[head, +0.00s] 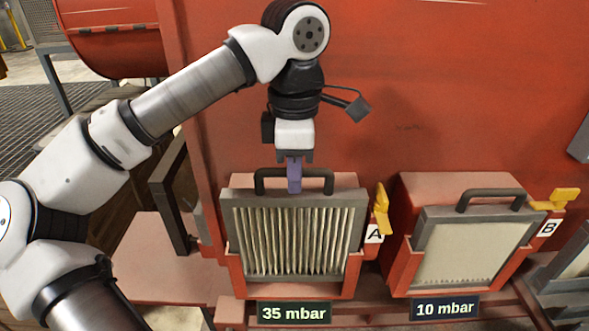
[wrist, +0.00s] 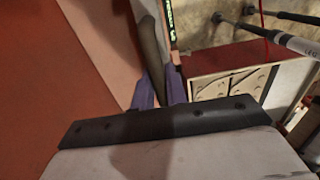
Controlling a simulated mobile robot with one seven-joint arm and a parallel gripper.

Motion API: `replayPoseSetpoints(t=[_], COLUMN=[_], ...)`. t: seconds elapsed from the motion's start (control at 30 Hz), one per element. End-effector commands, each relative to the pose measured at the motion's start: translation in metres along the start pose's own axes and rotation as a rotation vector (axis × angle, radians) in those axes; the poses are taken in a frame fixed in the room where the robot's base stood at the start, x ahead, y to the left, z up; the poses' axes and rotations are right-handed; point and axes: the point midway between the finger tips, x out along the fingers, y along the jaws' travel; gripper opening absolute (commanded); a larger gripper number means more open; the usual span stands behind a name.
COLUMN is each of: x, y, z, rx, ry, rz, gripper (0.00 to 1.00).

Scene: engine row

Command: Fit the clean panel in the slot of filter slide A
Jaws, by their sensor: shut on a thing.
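My gripper (head: 294,176) is shut on the dark handle (head: 265,180) of a grey-framed pleated panel (head: 295,240) at filter slide A. The pleats look cream with dark gaps. The panel stands upright between the red side rails of slide A (head: 234,275), its lower edge close to the bottom rail; I cannot tell whether it is fully seated. A yellow latch (head: 381,210) stands upright at the right of slide A, above the label A (head: 374,234). In the wrist view, my purple fingers (wrist: 160,90) close around the dark handle (wrist: 152,55).
Slide B holds another grey-framed panel (head: 465,252), with its yellow latch (head: 555,199) lying sideways. Displays read 35 mbar (head: 294,313) under A and 10 mbar (head: 445,308) under B. A dark frame (head: 168,195) stands left of A. The red wall (head: 440,90) rises behind.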

Motion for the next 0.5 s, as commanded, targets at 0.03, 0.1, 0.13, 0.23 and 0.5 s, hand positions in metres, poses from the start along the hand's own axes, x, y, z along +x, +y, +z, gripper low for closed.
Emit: replayPoseSetpoints(t=[0.03, 0.1, 0.13, 0.23, 0.5], x=[0.002, 0.003, 0.004, 0.006, 0.013], y=[0.0, 0.0, 0.0, 0.0, 0.0], z=[0.0, 0.0, 0.0, 0.0, 0.0], rx=[0.0, 0.0, 0.0, 0.0, 0.0], ry=[-0.001, -0.001, -0.001, -0.001, -0.001], rz=[0.001, 0.001, 0.001, 0.001, 0.001], gripper=[0.0, 0.0, 0.0, 0.0, 0.0])
